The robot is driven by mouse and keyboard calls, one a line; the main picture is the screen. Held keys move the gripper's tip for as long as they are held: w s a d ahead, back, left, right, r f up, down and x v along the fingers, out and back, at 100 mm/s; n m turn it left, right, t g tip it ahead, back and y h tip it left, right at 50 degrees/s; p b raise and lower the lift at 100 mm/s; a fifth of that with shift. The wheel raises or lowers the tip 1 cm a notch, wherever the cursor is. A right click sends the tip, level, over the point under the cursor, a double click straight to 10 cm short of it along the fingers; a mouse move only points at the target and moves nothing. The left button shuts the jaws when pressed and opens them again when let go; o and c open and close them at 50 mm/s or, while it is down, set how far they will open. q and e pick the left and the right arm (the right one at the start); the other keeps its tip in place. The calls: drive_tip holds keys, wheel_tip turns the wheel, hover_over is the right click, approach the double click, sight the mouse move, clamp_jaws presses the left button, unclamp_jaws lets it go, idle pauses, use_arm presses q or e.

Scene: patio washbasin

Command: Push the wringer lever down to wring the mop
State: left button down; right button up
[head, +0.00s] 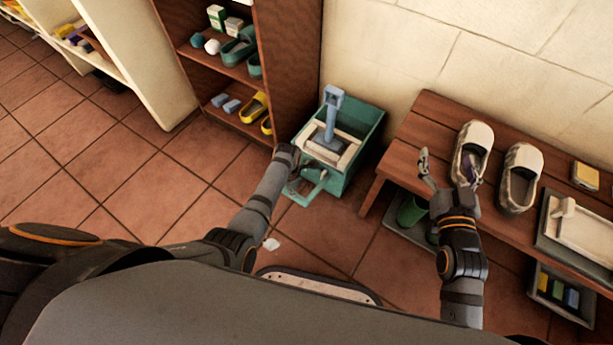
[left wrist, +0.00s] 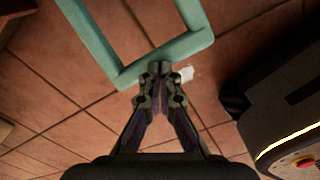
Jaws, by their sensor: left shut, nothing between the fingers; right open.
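A teal mop bucket (head: 366,135) stands on the tiles with a pale wringer (head: 345,158) on top. A blue mop part (head: 331,112) stands up from the wringer. The teal wringer lever (head: 318,186) sticks out at the bucket's near side; its loop-shaped end fills the top of the left wrist view (left wrist: 130,76). My left gripper (left wrist: 158,68) is shut and empty, with its fingertips at the loop's near bar; I cannot tell whether they touch. My right gripper (head: 447,172) is open and empty above the bench's left part, by a shoe.
A wooden bench (head: 423,130) with pale shoes (head: 520,177) stands right of the bucket, with green boots (head: 411,210) under it. A brown shelf (head: 284,50) stands close behind on the left. The tiled floor (head: 130,185) to the left is clear.

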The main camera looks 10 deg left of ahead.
use_arm(q)
drive_tip(key=shift+f, duration=0.1)
drive_tip(key=shift+s+a+f+b, duration=0.1)
drive_tip(key=shift+s+f+b, duration=0.1)
drive_tip(key=shift+f, duration=0.25)
drive_tip(key=shift+s+f+b, duration=0.1)
drive_tip(key=shift+f+b, duration=0.1)
drive_tip(key=shift+f, duration=0.25)
drive_tip(key=shift+s+f+b, duration=0.1)
drive_tip(key=shift+f+b, duration=0.45)
drive_tip(key=shift+f, duration=0.5)
drive_tip(key=shift+f+b, duration=0.7)
drive_tip(key=shift+f, duration=0.3)
